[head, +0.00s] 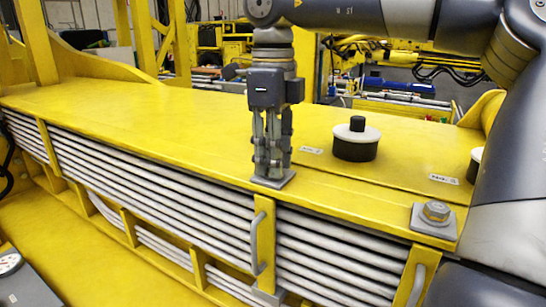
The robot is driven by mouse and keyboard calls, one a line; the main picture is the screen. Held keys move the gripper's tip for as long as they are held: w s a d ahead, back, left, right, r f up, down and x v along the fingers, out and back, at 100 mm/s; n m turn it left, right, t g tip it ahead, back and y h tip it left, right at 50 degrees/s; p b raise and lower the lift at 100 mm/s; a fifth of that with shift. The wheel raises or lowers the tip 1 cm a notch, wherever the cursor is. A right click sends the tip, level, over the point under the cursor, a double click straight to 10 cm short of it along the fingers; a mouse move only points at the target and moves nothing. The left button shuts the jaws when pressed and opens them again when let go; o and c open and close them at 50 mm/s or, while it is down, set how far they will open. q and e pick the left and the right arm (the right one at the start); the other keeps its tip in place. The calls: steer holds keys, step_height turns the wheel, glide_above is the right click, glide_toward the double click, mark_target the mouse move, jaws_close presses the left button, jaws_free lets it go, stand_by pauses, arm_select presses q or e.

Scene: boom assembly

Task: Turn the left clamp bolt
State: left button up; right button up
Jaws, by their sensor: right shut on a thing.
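My right gripper (271,160) points straight down at the front edge of the yellow boom top (150,115). Its fingers are shut on the left clamp bolt, which they hide almost wholly. The grey square clamp plate (287,181) under that bolt shows around the fingertips and lies flat on the yellow surface. A second clamp bolt (436,210), with a hex head and washer, sits uncovered on its own grey plate at the right. My left gripper is not in view.
Grey handles (258,243) and stacked pale pipes (150,195) run along the front side. The top left of the gripper is clear.

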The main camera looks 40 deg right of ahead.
steer(key=shift+r+m, duration=0.15)
steer(key=shift+m, duration=0.45)
steer(key=o, duration=1.1)
steer(key=shift+c, duration=0.2)
step_height(320, 180, up, 12)
stand_by(0.4)
